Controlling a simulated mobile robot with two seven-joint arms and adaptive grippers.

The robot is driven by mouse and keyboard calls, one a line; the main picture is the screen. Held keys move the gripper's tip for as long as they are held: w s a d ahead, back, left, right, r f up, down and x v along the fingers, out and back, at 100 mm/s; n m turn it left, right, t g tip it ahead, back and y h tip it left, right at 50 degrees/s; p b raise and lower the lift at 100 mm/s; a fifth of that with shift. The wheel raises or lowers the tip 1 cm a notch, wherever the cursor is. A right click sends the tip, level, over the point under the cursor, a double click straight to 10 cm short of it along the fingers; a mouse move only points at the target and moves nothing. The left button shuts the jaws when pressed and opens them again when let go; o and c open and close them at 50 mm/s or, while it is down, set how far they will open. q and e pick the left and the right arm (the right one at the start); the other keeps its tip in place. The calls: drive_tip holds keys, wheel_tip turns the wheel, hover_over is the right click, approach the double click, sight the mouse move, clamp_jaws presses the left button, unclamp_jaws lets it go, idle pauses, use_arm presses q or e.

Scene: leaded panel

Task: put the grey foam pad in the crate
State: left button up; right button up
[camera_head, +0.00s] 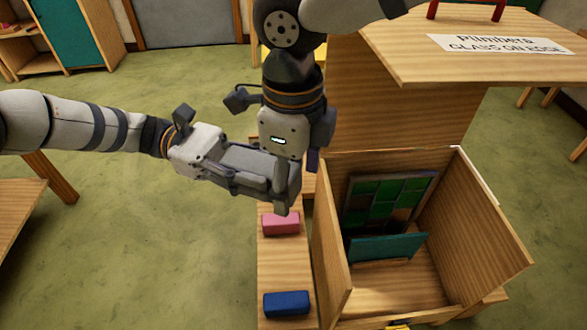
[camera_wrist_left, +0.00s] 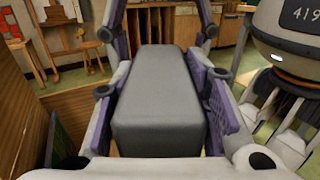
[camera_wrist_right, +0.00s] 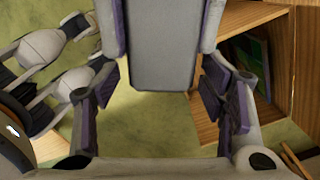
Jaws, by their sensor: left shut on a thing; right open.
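The grey foam pad (camera_head: 250,165) is a dark grey block held level in the air, left of the crate (camera_head: 487,225). My left gripper (camera_head: 235,178) is shut on it, and the left wrist view shows the pad (camera_wrist_left: 158,85) between the finger pads. My right gripper (camera_head: 288,150) points down from above, by the pad's far side, and is open. In the right wrist view the pad (camera_wrist_right: 162,45) lies between its spread fingers. I cannot tell whether they touch it. The crate is an open wooden box at the lower right.
Inside the crate stand a leaded panel (camera_head: 385,198) with green panes and a teal piece (camera_head: 388,247) in front of it. A pink block (camera_head: 281,223) and a blue block (camera_head: 287,303) lie on a wooden shelf (camera_head: 282,268) left of the crate. A table (camera_head: 470,60) with a sign is behind.

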drive_tip(key=c, duration=1.2)
use_arm(q)
drive_tip(key=o, duration=1)
